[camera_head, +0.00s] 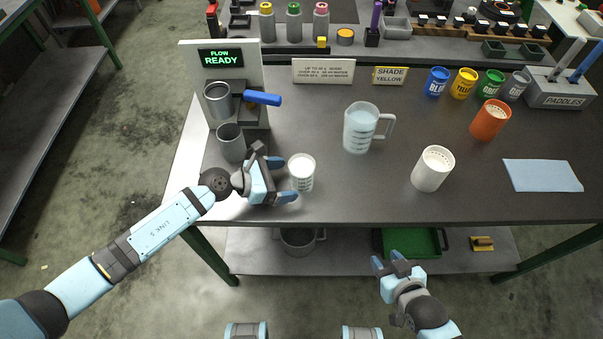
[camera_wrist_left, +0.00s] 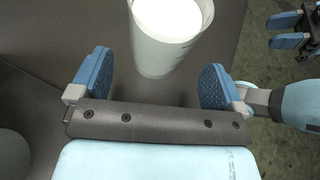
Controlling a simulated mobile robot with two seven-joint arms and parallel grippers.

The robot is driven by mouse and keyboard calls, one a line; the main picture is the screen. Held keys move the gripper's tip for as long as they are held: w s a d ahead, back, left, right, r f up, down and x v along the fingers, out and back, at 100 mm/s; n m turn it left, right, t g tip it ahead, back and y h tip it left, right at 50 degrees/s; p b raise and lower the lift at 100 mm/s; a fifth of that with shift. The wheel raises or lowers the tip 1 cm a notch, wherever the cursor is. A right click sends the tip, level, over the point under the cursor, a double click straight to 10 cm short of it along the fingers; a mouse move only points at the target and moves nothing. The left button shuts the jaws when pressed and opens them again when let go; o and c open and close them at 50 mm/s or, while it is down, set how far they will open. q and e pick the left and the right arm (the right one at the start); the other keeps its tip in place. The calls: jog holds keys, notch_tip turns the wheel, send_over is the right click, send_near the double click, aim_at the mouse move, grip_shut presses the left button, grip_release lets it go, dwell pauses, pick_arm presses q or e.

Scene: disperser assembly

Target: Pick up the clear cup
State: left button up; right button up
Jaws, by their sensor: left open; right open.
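The clear cup (camera_head: 301,173) is small and translucent, with dark markings and white contents. It stands upright near the table's front left edge. My left gripper (camera_head: 281,179) is open just left of it, its fingertips pointing toward the cup. In the left wrist view the cup (camera_wrist_left: 163,45) lies between and slightly beyond the two blue fingers of the gripper (camera_wrist_left: 155,62), with a gap on each side. My right gripper (camera_head: 385,261) is open and empty in front of the table, away from the cup.
A grey cup (camera_head: 231,142) stands under the dispenser (camera_head: 222,57) behind my left gripper. A measuring jug (camera_head: 359,130), a white cup (camera_head: 433,169) and an orange cup (camera_head: 490,120) stand to the right. A blue cloth (camera_head: 542,175) lies at far right. Table between jug and front edge is clear.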

pick_arm(q)
jog(key=x, duration=0.3)
jog(key=shift+w+d+r, duration=0.1)
jog(key=shift+w+d, duration=0.05)
jog(key=shift+d, duration=0.2)
pick_arm(e)
jog(key=shift+a+r, duration=0.1)
jog(key=shift+r, duration=0.35)
pick_arm(q)
jog(key=c, duration=1.2)
pick_arm(e)
jog(key=shift+w, duration=0.1)
pick_arm(q)
jog(key=shift+r, duration=0.25)
jog(key=shift+r+p, duration=0.4)
jog(key=shift+r, duration=0.9)
notch_tip(320, 180, up, 12)
notch_tip(320, 180, up, 5)
send_over(290, 170)
jog(key=d, duration=0.1)
jog(key=shift+w+d+f+p, duration=0.1)
jog(key=shift+w+p, duration=0.25)
jog(key=shift+w, duration=0.05)
pick_arm(e)
jog(key=shift+r, duration=0.6)
